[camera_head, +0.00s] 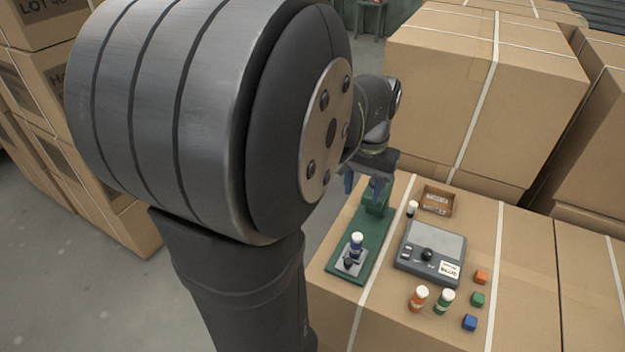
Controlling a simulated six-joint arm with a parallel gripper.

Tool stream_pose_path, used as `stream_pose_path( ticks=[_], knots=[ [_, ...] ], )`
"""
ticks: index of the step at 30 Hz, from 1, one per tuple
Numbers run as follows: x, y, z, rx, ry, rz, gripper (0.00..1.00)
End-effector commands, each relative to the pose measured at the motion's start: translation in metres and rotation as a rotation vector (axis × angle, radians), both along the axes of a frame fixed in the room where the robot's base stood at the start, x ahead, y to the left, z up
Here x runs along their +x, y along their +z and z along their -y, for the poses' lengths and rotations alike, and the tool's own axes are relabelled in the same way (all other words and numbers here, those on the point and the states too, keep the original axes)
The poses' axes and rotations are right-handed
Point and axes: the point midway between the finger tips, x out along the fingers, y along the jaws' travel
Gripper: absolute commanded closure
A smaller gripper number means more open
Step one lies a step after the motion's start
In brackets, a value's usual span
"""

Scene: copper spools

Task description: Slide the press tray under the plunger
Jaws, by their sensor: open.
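The green press (374,205) stands on the left part of the carton top, with its flat green base (342,275) running toward the camera. The small grey press tray (343,268) lies on the front part of that base, in front of the press column. A white-capped blue bottle (356,243) stands upright on the tray, and a dark knob shows at the tray's near side. My gripper (363,185) is open, with blue fingertips, at the top of the press and apart from the tray. It overlaps the press head in this view, so I cannot make out the plunger or any contact.
A grey scale (445,245) with a black knob and label is right of the press. A dark-bodied bottle (412,209) and small open box (437,200) are behind. Tall cartons (480,90) stand behind.

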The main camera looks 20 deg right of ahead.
Motion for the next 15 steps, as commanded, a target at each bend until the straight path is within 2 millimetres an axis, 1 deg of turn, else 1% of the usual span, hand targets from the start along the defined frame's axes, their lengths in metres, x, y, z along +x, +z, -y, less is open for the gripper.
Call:
stream_pose_path(
  ticks=[2, 5, 12, 15],
  knots=[
    [-0.001, -0.002, -0.001, 0.000, -0.036, 0.000, 0.57],
    [-0.004, -0.010, -0.004, 0.001, -0.150, -0.002, 0.57],
    [-0.014, -0.033, -0.014, -0.003, -0.551, -0.001, 0.57],
    [-0.017, -0.040, -0.017, -0.004, -0.675, -0.001, 0.57]
  ],
)
